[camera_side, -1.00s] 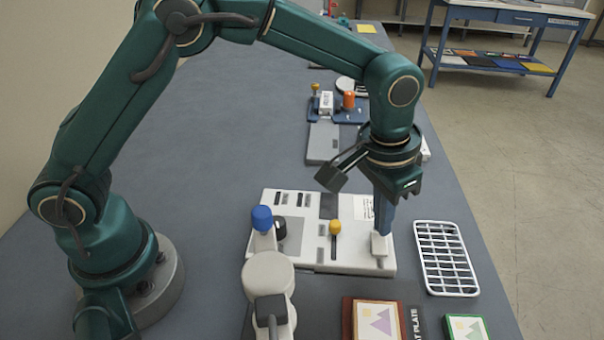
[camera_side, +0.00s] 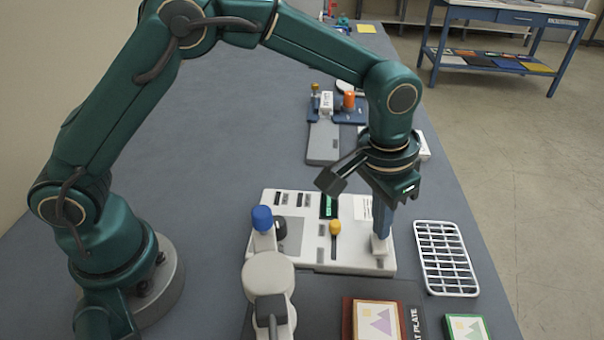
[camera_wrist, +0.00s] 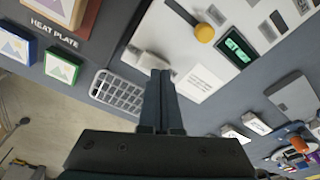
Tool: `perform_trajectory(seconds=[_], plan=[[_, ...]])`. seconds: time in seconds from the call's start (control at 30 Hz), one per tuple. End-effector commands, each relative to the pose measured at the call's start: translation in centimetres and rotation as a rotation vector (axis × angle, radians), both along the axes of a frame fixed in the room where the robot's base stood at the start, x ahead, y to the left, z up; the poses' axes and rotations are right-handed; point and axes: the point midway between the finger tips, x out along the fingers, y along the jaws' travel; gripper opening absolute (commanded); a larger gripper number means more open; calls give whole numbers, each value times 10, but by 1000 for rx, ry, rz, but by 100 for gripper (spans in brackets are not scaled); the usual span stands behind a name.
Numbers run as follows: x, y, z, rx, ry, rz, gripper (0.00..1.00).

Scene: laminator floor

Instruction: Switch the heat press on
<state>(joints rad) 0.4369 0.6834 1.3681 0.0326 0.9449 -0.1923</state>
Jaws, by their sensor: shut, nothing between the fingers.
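The heat press's white control panel (camera_side: 348,258) lies on the bench below my gripper. Its small display (camera_side: 328,206) is lit green, and the lit display (camera_wrist: 236,46) also shows in the wrist view. A yellow-knobbed lever (camera_side: 335,228) stands on the panel, and its yellow knob (camera_wrist: 204,33) shows in the wrist view. My gripper (camera_side: 380,236) is shut and empty, pointing down at a pale switch block (camera_side: 380,246) at the panel's right side. In the wrist view the shut fingertips (camera_wrist: 158,74) are close to the block (camera_wrist: 150,62); contact is unclear.
A white wire rack (camera_side: 446,258) lies right of the panel. The dark heat plate (camera_side: 418,322) and framed pictures (camera_side: 376,328) are in front. A blue-capped post (camera_side: 262,218) stands at the panel's left. Open bench lies behind left.

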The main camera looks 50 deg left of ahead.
Motion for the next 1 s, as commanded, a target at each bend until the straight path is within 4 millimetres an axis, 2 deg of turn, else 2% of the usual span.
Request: perform_trajectory(seconds=[0.7,1.0], plan=[[1,-1,57,-2,-5,0,0],[0,0,67,-1,-2,0,0]])
